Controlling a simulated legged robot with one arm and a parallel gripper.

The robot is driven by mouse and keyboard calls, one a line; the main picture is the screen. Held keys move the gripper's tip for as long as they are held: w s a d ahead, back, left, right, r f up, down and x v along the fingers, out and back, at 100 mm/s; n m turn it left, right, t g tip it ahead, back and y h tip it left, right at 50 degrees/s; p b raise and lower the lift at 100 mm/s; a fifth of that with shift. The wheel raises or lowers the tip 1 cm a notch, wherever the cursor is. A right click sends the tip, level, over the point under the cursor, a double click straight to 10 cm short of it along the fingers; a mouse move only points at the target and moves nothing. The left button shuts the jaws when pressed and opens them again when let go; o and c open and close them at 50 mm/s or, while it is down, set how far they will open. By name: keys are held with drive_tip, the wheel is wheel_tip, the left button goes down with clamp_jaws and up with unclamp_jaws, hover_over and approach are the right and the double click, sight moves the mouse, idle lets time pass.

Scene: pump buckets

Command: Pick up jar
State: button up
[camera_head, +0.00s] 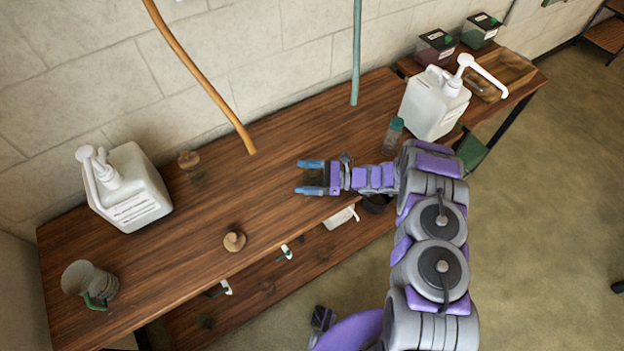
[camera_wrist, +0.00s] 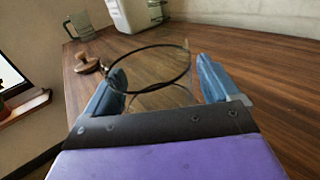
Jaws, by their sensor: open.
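Two things with round wooden tops could be the jar, and I cannot tell which. One (camera_head: 235,241) stands near the table's front edge, and its wooden top also shows at the upper left in the wrist view (camera_wrist: 87,64). The other (camera_head: 190,164) is a clear jar at the back, near the white jug. My gripper (camera_head: 311,177) is open, low over the table and to the right of both. It points left, with blue fingertips apart (camera_wrist: 161,84). A thin dark loop (camera_wrist: 152,47) crosses between the fingers in the wrist view; I cannot tell what it is.
A white pump jug (camera_head: 135,195) and a glass mug (camera_head: 90,284) stand at left. Another pump jug (camera_head: 434,105) and a small teal-capped bottle (camera_head: 392,138) stand right of my gripper. Orange (camera_head: 200,75) and teal (camera_head: 356,50) hoses hang above. The table (camera_head: 290,120) is clear mid-way.

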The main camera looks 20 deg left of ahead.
drive_tip(key=shift+a+f, duration=0.1)
drive_tip(key=shift+a, duration=0.25)
drive_tip(key=shift+d+r, duration=0.2)
drive_tip(key=shift+d, duration=0.55)
drive_tip(key=c, duration=0.3)
drive_tip(key=shift+d, duration=0.1)
drive_tip(key=shift+c, duration=1)
drive_tip(key=shift+a+f, duration=0.1)
drive_tip(key=shift+a, duration=0.4)
drive_tip(key=c, duration=0.6)
drive_tip(key=shift+s, duration=0.1)
drive_tip(key=shift+c, duration=0.9)
drive_tip(key=shift+d, duration=0.1)
